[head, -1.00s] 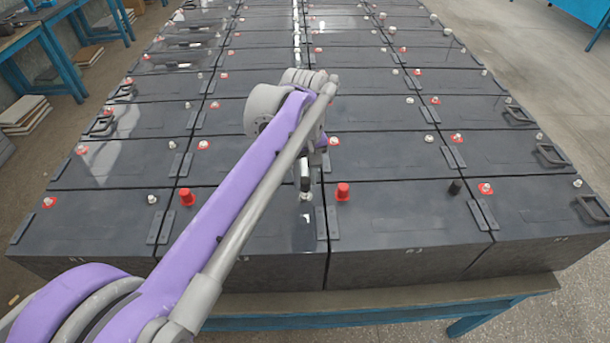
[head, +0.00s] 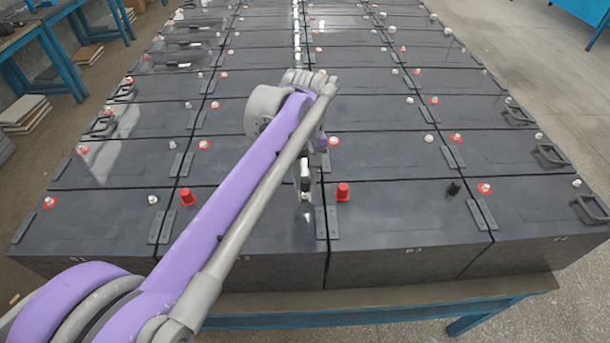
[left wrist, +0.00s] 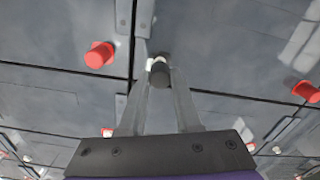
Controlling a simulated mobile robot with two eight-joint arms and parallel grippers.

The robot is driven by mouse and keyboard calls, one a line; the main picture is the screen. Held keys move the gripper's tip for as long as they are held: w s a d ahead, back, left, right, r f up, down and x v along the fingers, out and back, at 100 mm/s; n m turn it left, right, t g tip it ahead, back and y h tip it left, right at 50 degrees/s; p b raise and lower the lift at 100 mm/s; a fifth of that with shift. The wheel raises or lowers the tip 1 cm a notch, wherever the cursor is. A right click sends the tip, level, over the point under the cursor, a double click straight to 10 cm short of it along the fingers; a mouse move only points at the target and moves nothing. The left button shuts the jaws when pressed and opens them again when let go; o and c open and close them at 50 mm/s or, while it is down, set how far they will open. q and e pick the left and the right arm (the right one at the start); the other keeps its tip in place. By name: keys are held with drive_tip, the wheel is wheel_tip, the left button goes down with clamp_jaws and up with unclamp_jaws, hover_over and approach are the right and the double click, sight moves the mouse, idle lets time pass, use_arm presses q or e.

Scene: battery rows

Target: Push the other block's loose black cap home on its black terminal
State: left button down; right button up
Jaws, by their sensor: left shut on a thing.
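My left gripper (head: 306,190) reaches over the near row to the front right corner of the second block from the left (head: 265,230). In the left wrist view its two fingers (left wrist: 159,78) are shut on a small black cap (left wrist: 159,76). A pale terminal (left wrist: 152,63) shows just beyond the cap; I cannot tell whether the cap sits on it or beside it. This block's red cap (head: 188,197) stands upright on its left side. The block to the right carries a red cap (head: 343,192) and a black cap (head: 454,188). My right gripper is out of view.
Rows of dark blocks with bare terminals (head: 203,145) stretch away, set close together with narrow gaps. Raised strips (head: 321,222) line the block edges near my gripper. A blue-framed bench (head: 380,298) carries the blocks. Floor is open at right.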

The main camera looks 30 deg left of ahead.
use_arm(q)
drive_tip(key=shift+f+b, duration=0.7)
drive_tip(key=shift+f, duration=0.75)
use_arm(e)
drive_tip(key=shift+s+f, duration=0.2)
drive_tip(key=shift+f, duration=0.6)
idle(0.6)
use_arm(q)
drive_tip(key=shift+c, duration=0.3)
unclamp_jaws()
drive_tip(key=shift+r, duration=0.15)
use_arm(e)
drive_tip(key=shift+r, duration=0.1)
use_arm(q)
drive_tip(key=shift+r+p, duration=2.25)
drive_tip(key=shift+r, duration=1.15)
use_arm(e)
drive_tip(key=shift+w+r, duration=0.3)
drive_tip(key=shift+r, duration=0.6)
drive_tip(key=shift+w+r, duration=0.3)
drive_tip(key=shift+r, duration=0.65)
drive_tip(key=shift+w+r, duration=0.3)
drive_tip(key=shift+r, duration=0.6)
